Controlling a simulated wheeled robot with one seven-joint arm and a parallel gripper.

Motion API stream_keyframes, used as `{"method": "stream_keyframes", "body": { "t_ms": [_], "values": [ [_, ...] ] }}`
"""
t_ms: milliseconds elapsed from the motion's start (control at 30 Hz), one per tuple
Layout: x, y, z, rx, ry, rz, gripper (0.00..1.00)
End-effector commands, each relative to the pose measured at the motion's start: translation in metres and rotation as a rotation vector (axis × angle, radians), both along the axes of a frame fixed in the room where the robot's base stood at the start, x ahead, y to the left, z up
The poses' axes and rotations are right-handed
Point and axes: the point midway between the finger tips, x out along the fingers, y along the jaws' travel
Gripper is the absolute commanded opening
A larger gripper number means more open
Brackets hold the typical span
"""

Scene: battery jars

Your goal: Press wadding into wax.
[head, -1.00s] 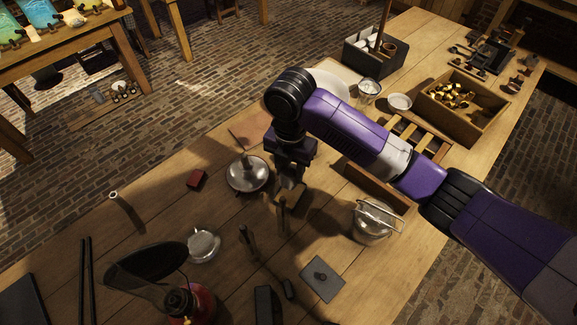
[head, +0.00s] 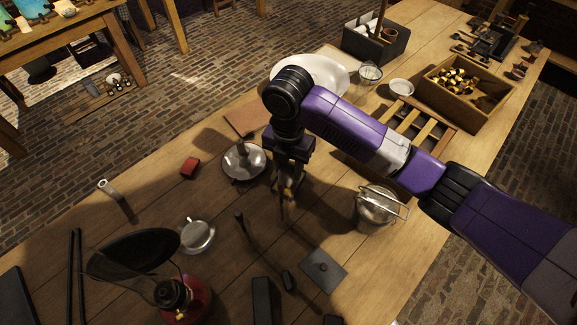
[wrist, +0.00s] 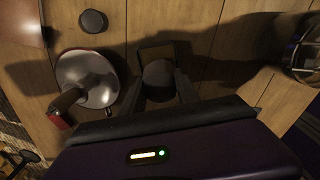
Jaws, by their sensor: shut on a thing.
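My gripper (wrist: 160,88) is shut on a dark, round-ended thing (wrist: 158,78) between its fingers in the wrist view. In the head view my gripper (head: 288,190) is low over the middle of the bench, just right of a shiny metal dish (head: 244,161). The dish (wrist: 88,78) also shows left of the fingers in the wrist view. I cannot make out the wadding or the wax for certain.
A metal pot with a wire handle (head: 377,208) stands right of my gripper. A dark square plate (head: 323,268) lies in front. A white basin (head: 335,72) stands behind.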

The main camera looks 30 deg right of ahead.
Motion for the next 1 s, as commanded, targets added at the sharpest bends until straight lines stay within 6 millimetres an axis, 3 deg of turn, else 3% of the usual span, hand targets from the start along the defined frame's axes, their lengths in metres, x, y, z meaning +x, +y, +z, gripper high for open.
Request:
{"method": "stream_keyframes", "body": {
  "t_ms": [1000],
  "values": [
    [-0.0001, 0.0001, -0.0079, 0.000, 0.000, 0.000, 0.05]
  ]
}}
